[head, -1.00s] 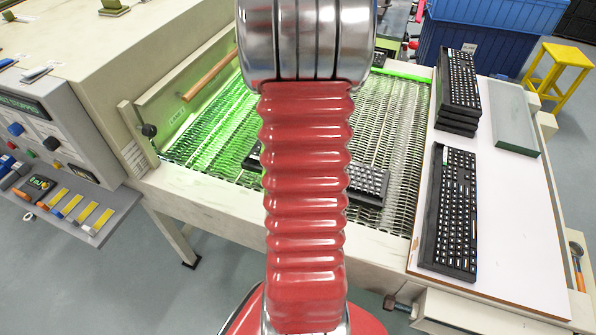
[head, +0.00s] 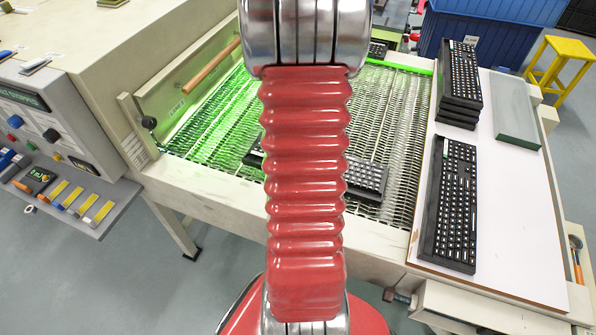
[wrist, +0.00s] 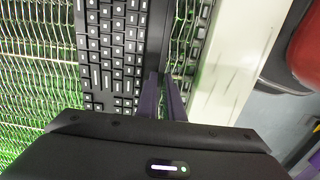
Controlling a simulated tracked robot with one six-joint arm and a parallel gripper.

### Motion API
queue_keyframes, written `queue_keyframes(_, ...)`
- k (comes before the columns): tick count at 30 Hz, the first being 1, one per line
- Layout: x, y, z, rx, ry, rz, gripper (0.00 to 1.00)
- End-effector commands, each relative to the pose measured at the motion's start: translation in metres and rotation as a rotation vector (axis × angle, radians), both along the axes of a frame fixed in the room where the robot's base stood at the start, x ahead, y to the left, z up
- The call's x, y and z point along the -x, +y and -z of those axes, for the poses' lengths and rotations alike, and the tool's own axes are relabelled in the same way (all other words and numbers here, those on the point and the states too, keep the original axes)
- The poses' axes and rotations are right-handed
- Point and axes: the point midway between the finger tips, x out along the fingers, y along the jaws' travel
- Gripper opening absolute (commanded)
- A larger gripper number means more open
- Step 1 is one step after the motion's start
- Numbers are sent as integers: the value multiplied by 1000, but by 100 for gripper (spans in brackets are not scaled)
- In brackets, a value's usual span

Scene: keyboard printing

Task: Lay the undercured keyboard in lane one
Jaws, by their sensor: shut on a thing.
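A black keyboard (head: 368,180) lies on the wire mesh belt (head: 395,120), partly hidden behind my arm; dark keyboard parts show on both sides of the arm. In the wrist view a black keyboard (wrist: 112,50) with white legends fills the top middle. A strip of keys (wrist: 197,48) shows to its right, beside the pale frame rail. My gripper (wrist: 166,82) has its dark fingers close together at the keyboard's plain dark edge and is shut on it. In the head view the gripper is hidden behind my arm. No lane marking is readable.
On the white side table (head: 515,235) lie a single keyboard (head: 450,205), a stack of keyboards (head: 460,85) and a grey-green tray (head: 515,110). Another dark keyboard (head: 378,50) shows at the belt's far side. A green-lit machine (head: 165,70) and control console (head: 50,120) stand left.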

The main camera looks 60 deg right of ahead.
Motion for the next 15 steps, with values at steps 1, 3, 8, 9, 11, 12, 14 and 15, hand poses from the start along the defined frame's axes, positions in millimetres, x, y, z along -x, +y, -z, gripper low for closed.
queue_keyframes(1,0,0,0,1,0,0,0)
queue_keyframes(3,0,0,1,1,0,0,0)
queue_keyframes(8,0,-1,2,1,0,0,0)
queue_keyframes(9,0,-1,2,1,0,0,0)
queue_keyframes(11,0,-1,3,1,0,0,0)
queue_keyframes(12,0,-1,3,1,0,0,0)
queue_keyframes(14,0,-1,3,1,0,0,0)
queue_keyframes(15,0,-1,4,1,0,0,0)
